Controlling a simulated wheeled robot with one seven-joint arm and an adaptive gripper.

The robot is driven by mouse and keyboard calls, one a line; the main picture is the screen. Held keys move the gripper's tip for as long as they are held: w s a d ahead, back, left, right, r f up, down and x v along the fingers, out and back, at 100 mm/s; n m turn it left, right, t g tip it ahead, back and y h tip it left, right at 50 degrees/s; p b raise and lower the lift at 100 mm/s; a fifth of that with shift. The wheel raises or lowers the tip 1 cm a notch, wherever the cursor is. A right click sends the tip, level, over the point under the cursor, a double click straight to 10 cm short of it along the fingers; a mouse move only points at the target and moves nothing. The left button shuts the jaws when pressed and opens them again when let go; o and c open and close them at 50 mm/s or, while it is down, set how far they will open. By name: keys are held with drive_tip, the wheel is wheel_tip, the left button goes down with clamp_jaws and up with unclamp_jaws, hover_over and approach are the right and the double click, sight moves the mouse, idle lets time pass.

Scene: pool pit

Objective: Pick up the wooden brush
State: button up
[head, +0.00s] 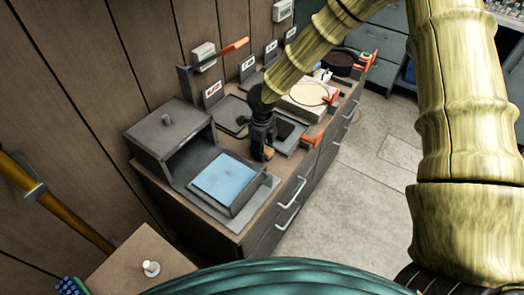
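My gripper (262,150) is dark and points down over the counter, at the far end of my tan, ringed arm. A small tan-brown piece (268,153) shows at its fingertips. It may be part of the wooden brush, but it is too small and too covered to be sure. I cannot tell whether the fingers are shut on it or only beside it. No other thing in view is clearly a wooden brush.
A grey box-like unit (168,138) with a light-blue pad (222,180) stands left of my gripper. Behind are dark trays, a cream block (308,97) and orange-red clips. Blue bristles (68,287) show at lower left. The floor (345,190) right of the cabinet is clear.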

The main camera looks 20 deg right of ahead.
drive_tip(key=shift+c, duration=0.5)
drive_tip(key=shift+r, duration=0.25)
wheel_tip(320, 180, up, 10)
drive_tip(key=shift+f+b, duration=0.25)
drive_tip(key=shift+b, duration=0.3)
